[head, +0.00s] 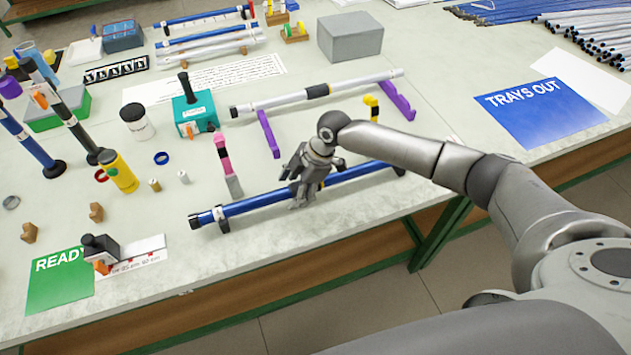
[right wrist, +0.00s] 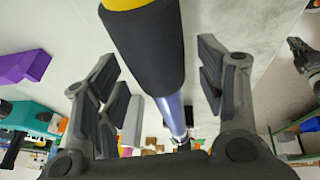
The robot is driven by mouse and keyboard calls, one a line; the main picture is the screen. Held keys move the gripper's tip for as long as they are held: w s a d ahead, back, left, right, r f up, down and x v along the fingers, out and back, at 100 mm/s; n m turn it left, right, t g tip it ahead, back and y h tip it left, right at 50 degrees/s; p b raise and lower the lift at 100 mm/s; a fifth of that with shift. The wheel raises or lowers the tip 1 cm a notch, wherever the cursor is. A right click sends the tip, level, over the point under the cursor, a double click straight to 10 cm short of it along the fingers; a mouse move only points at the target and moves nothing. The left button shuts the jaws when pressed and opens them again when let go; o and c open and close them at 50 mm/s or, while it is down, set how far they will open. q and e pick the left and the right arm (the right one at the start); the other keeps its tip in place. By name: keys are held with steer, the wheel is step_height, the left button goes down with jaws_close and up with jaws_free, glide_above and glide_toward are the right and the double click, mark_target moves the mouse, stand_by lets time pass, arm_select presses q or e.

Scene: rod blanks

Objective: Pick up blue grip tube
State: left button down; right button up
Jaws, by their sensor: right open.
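The blue grip tube (head: 258,202) lies near the front edge of the table, slanting up to the right, with dark ends. Its left end rests in a small clip-like support (head: 222,222). My right gripper (head: 300,190) is over the tube's middle and hides part of it. In the right wrist view, the tube's black grip sleeve (right wrist: 148,45) and blue shaft (right wrist: 173,112) run between the open fingers of the right gripper (right wrist: 162,90). I see a gap on both sides. My left gripper does not show in the head view.
A silver tube (head: 277,101) lies across two purple stands (head: 268,133) behind. A teal box (head: 194,115) and a yellow bottle (head: 120,172) are further left. The table's front right is clear.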

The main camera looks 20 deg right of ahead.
steer(key=shift+c, duration=0.5)
steer(key=c, duration=1.1)
steer(key=shift+r, duration=0.1)
steer(key=shift+r+b, duration=0.35)
steer(key=shift+r, duration=0.15)
steer(key=s+a+r+b, duration=0.1)
steer(key=s+r, duration=0.3)
steer(key=s+a+r+b, duration=0.1)
steer(key=s+r, duration=0.3)
steer(key=s, duration=0.1)
steer(key=s+a+r+b, duration=0.1)
steer(key=s+r, duration=0.3)
steer(key=shift+s+a, duration=0.15)
steer(key=shift+s, duration=0.2)
steer(key=shift+f, duration=0.1)
steer(key=shift+w+d+f+b, duration=0.55)
steer(key=shift+w+f+b, duration=0.25)
steer(key=shift+w+f, duration=1.3)
steer(key=shift+w+d+f+b, duration=0.75)
steer(key=shift+w+f, duration=0.8)
steer(key=shift+w, duration=0.95)
steer(key=shift+w+d+f+b, duration=0.4)
steer(key=shift+w+f+b, duration=0.5)
steer(key=shift+w+f, duration=1.2)
